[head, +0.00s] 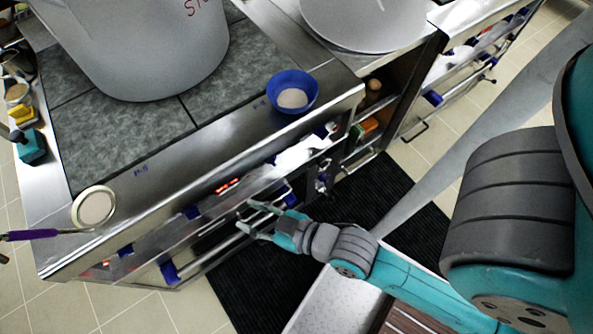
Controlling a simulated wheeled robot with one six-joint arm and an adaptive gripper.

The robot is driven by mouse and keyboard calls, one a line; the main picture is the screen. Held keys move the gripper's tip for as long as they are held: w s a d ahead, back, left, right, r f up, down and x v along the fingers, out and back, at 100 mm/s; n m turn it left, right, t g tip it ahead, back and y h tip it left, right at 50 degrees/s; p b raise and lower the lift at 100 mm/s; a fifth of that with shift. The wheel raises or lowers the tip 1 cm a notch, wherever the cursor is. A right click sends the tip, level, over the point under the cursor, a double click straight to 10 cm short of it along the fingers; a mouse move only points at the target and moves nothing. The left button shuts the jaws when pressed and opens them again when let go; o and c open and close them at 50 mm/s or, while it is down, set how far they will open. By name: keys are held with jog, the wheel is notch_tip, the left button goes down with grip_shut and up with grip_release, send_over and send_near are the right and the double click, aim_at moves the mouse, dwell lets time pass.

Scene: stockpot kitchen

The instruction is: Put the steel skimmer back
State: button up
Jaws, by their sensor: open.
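My gripper (245,216) is open and empty, with its fingers pointing left. In the picture it lies over the front of the steel stove (262,135), by the knobs and the front rail. I cannot make out the steel skimmer for certain. A utensil with a purple handle (30,235) and a thin metal end shows at the left edge, far from my gripper. Whether it is the skimmer I cannot tell. Its left end is partly cut off by the frame.
A large grey stockpot (150,50) stands on the stove. A blue bowl (292,91) with pale contents sits on the right corner. A round pale dish (94,207) is at the front left. A black mat (255,285) covers the floor below.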

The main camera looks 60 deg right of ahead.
jog(key=s+d+m+h, duration=0.1)
jog(key=s+d, duration=0.1)
jog(key=s, duration=0.6)
jog(key=s+d+m+h, duration=0.1)
jog(key=s+d, duration=0.1)
jog(key=s, duration=0.7)
jog(key=shift+d+r+m+t+h, duration=0.3)
jog(key=shift+d+r, duration=0.1)
